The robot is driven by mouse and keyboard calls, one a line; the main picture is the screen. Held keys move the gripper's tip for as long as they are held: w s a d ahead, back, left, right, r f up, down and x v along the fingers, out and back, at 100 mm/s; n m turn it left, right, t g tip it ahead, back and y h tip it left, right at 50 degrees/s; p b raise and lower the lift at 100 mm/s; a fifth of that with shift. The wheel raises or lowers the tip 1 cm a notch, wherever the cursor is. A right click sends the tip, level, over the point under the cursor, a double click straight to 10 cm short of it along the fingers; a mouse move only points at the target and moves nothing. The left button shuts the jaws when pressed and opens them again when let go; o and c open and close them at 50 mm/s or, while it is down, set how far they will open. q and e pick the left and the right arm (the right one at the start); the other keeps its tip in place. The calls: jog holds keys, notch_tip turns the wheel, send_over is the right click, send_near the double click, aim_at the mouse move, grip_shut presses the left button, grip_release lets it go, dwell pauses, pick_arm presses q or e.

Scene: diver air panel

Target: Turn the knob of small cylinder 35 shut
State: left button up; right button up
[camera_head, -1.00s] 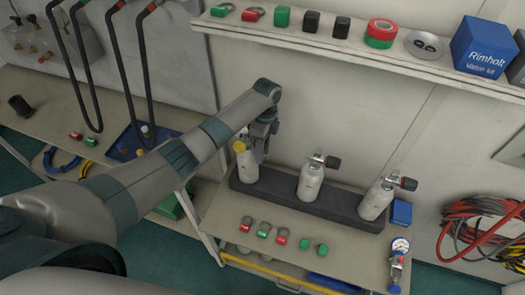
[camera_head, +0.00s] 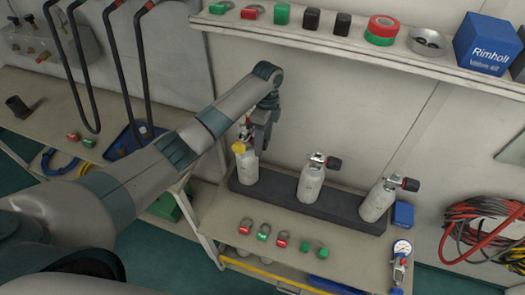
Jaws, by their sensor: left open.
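Three small white-grey cylinders stand in a dark rack (camera_head: 285,207) on a bench. The left cylinder (camera_head: 247,171) has a yellow part (camera_head: 239,148) at its top. The middle cylinder (camera_head: 311,185) and the right cylinder (camera_head: 376,204) each carry a valve with a dark knob (camera_head: 334,164) pointing right. The numbers on the cylinders are too small to read. My left gripper (camera_head: 261,143) is open and points down at the top of the left cylinder, slightly right of the yellow part. It partly hides that cylinder's valve, and I cannot tell whether they touch.
A shelf (camera_head: 320,42) with tags, tape and a blue box (camera_head: 487,44) runs above. Red and green tags (camera_head: 264,232) lie on the bench in front of the rack. A gauge (camera_head: 401,250) stands at the right front, and a blue block (camera_head: 402,214) sits beside the rack.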

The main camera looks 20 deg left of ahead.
pick_arm(q)
jog(key=r, duration=0.2)
jog(key=w+r+b, duration=0.1)
jog(key=r, duration=0.2)
jog(key=shift+r, duration=0.3)
jog(key=shift+w+r, duration=0.1)
jog(key=shift+r, duration=0.5)
